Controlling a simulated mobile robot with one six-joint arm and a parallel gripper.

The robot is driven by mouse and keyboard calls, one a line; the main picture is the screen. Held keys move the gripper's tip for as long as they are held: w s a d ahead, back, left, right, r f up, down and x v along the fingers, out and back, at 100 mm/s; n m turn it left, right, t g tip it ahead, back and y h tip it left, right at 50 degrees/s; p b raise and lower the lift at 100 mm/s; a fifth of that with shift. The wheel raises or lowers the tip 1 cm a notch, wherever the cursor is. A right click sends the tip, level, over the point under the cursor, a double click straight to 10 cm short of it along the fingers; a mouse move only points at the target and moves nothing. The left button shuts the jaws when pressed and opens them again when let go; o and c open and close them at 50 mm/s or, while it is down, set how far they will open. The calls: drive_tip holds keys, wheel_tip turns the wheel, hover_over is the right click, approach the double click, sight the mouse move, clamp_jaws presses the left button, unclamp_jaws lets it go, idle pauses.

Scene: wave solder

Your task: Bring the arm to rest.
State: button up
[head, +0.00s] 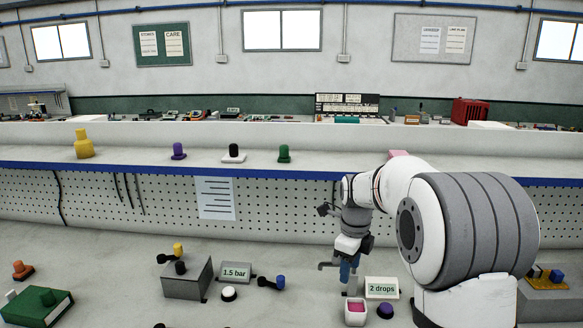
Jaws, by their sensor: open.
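My white and grey arm comes in from the right and bends down over the bench (290,262). My gripper (342,274) points down at the arm's end, above a small white open box (355,319) with pink contents. Its jaws are small here but look apart, with no held thing that I can make out. A blue part shows at the jaws; I cannot tell whether it belongs to the gripper or stands behind it. The gripper looks clear of the bench top.
Right of the box are a "2 drops" sign (382,289) and a purple knob (385,310). To the left are a grey block (187,279), a "1.5 bar" sign (236,272) and a green block (38,306). Bare bench lies at front centre.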

drive_tip(key=s+r+n+t, duration=0.2)
drive_tip(key=s+n, duration=2.2)
drive_tip(key=s, duration=0.4)
drive_tip(key=shift+d+n+t, duration=0.3)
drive_tip(key=shift+d+n, duration=0.05)
drive_tip(key=shift+n, duration=0.05)
